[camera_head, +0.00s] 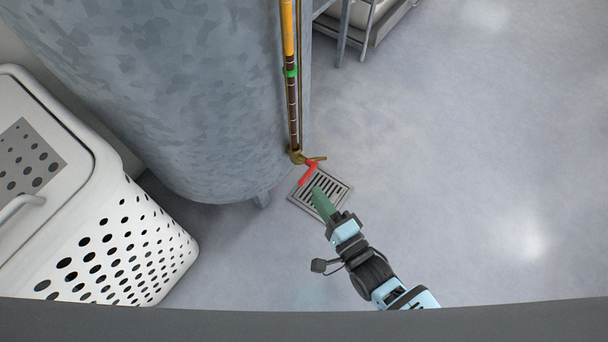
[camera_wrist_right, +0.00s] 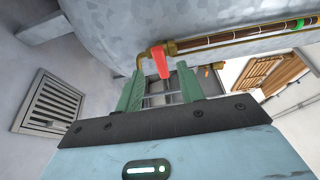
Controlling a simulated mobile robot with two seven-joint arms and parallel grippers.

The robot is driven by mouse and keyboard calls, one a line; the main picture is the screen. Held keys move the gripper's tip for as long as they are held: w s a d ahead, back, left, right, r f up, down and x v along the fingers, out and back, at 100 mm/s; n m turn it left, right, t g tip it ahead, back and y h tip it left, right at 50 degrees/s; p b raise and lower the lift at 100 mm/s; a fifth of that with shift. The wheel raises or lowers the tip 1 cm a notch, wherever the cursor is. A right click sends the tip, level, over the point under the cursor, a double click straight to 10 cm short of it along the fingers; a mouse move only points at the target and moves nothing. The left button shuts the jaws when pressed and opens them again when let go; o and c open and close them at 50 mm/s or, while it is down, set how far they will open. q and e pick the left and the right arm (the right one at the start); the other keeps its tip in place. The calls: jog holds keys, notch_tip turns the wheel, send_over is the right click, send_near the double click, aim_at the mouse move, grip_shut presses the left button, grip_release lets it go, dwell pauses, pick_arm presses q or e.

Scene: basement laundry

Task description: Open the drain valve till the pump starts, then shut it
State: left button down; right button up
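The drain valve is a brass fitting (camera_head: 296,156) with a red lever (camera_head: 309,173), low on the front of a big galvanized tank (camera_head: 180,80). In the right wrist view the red lever (camera_wrist_right: 160,62) hangs down from the brass elbow (camera_wrist_right: 143,55). My right gripper (camera_head: 318,192) is just below and right of the lever in the head view. In the wrist view its green fingers (camera_wrist_right: 160,78) are apart, with the lever between or just beyond their tips and gaps on both sides. No pump is recognizable. My left gripper is not in view.
A sight tube (camera_head: 292,100) with dark brown liquid and a green ring (camera_head: 290,71) runs up the tank. A floor drain grate (camera_head: 332,199) lies under the gripper. A white perforated hamper (camera_head: 120,240) stands left. A metal rack (camera_head: 372,30) stands at the back. The right floor is clear.

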aim_at(306, 181)
jog(key=b+x, duration=0.2)
jog(key=x, duration=0.4)
jog(key=shift+f, duration=0.15)
jog(key=shift+w+a, duration=0.25)
jog(key=shift+w, duration=0.15)
grip_shut()
